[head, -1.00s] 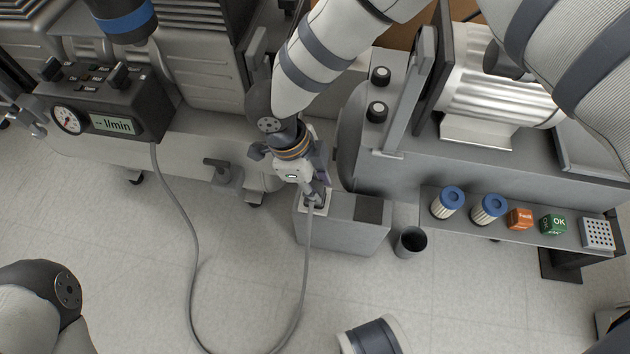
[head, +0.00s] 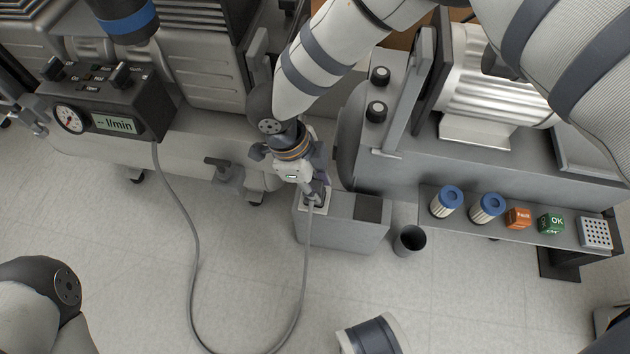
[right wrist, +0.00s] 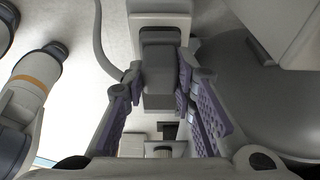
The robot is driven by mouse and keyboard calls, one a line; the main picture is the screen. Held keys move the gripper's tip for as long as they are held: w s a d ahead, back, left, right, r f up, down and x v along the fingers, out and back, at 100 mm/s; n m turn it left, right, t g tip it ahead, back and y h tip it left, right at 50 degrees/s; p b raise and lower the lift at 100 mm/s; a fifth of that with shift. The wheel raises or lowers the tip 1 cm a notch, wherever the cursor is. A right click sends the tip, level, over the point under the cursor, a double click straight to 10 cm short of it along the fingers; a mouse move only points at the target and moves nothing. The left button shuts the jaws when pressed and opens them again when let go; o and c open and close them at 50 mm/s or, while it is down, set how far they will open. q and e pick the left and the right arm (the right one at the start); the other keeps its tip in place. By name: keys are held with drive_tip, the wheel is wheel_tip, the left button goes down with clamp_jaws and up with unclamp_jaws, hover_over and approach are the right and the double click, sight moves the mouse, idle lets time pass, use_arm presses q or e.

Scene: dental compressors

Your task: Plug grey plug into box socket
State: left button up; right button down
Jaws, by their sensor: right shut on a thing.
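The grey plug (right wrist: 158,88) is between the purple-padded fingers of my right gripper (right wrist: 160,98) in the right wrist view. In the head view my right gripper (head: 316,193) is shut on the plug over the left end of the grey box (head: 345,238). The plug is at the pale socket plate (head: 328,208) on top of the box. The gripper covers most of the plug and socket there, so I cannot tell how deep the plug sits. A grey cable (head: 304,265) runs down from it.
The cable loops across the floor to a gauge box (head: 105,118) at left. A dark cup (head: 410,240) stands right of the grey box. A shelf (head: 470,226) holds blue-topped filters (head: 448,201) and cubes (head: 518,218). A large grey compressor housing (head: 460,170) stands behind the box.

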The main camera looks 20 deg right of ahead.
drive_tip(key=shift+f, duration=0.15)
drive_tip(key=c, duration=0.8)
unclamp_jaws()
drive_tip(key=shift+o, duration=0.2)
drive_tip(key=shift+r+p, duration=2.4)
drive_tip(key=shift+r, duration=1.2)
use_arm(q)
drive_tip(key=shift+t, duration=0.4)
drive_tip(key=r, duration=0.2)
drive_tip(key=w+r, duration=0.1)
drive_tip(key=r, duration=0.1)
drive_tip(key=shift+r, duration=0.1)
use_arm(e)
drive_tip(key=shift+f, duration=0.1)
